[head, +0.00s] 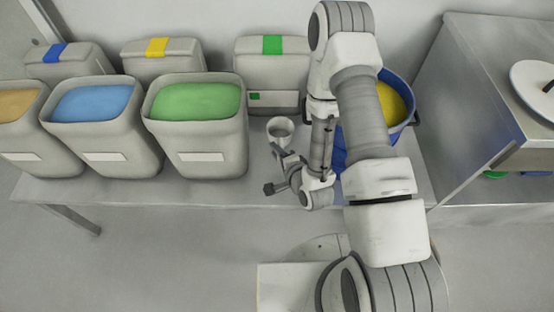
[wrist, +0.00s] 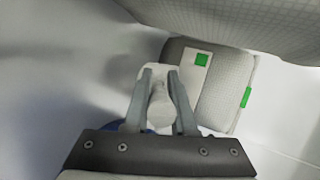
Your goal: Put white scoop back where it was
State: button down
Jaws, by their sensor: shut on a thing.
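The white scoop (head: 280,129) shows in the head view as a small round cup with its opening facing up, between the green-powder bin and the blue tub. My gripper (head: 281,158) is just in front of it, over the table. In the wrist view, the two fingers of my gripper (wrist: 163,100) are closed on the pale scoop (wrist: 159,108) between them. The scoop's handle is mostly hidden by the fingers. I cannot tell whether the scoop touches the table.
Open bins of green (head: 197,149), blue (head: 107,145) and orange (head: 18,145) powder stand left. Lidded boxes with green (head: 273,44), yellow (head: 157,47) and blue (head: 56,53) labels stand behind. A blue tub (head: 397,132) of yellow powder is right, partly behind my arm.

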jog(key=shift+f+b, duration=0.7)
jog(key=shift+f, duration=1.4)
jog(key=c, duration=0.7)
grip_release()
jog(key=shift+c, duration=0.2)
